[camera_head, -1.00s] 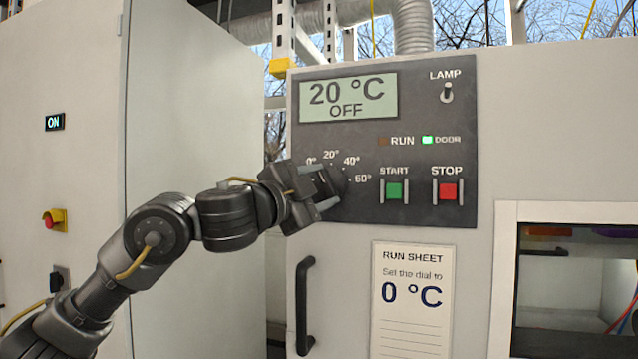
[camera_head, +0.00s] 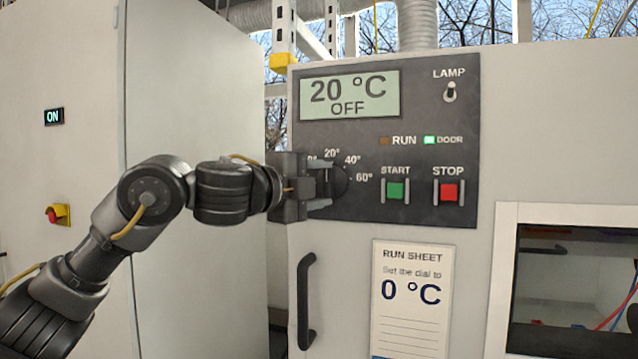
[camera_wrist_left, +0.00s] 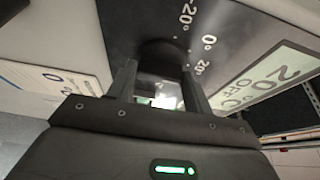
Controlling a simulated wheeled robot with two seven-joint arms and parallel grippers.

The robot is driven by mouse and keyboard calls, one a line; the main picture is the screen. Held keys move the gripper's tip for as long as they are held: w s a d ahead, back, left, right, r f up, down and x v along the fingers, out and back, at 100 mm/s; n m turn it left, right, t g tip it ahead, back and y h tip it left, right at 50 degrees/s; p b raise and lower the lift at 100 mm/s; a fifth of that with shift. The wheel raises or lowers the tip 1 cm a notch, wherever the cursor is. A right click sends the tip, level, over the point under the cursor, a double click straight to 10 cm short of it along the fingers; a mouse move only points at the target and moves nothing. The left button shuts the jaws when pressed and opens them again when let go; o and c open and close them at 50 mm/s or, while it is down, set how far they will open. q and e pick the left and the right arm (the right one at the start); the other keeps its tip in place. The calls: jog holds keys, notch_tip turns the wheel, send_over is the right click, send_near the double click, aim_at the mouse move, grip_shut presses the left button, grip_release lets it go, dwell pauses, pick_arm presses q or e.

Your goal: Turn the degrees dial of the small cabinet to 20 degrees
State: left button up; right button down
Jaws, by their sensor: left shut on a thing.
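The small cabinet has a dark control panel (camera_head: 430,110) with a display (camera_head: 349,95) reading "20 °C OFF". The black degrees dial (camera_head: 339,181) is below the display, with marks 20°, 40° and 60° readable around it. My left gripper (camera_head: 322,184) is at the dial and shut on it, coming from the left and covering its left part. In the left wrist view the two fingers (camera_wrist_left: 158,85) reach to the dial's dark round body (camera_wrist_left: 162,52). The dial's pointer is not clear to me. My right gripper is not in view.
The green START button (camera_head: 396,190), red STOP button (camera_head: 449,191) and lamp switch (camera_head: 450,92) are right of the dial. A run sheet (camera_head: 412,300) reading "Set the dial to 0 °C" and a door handle (camera_head: 306,300) are below. A tall cabinet (camera_head: 195,120) stands at the left.

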pick_arm(q)
jog(key=o, duration=1)
jog(key=shift+b+v, duration=2.4)
jog(key=shift+v, duration=3.05)
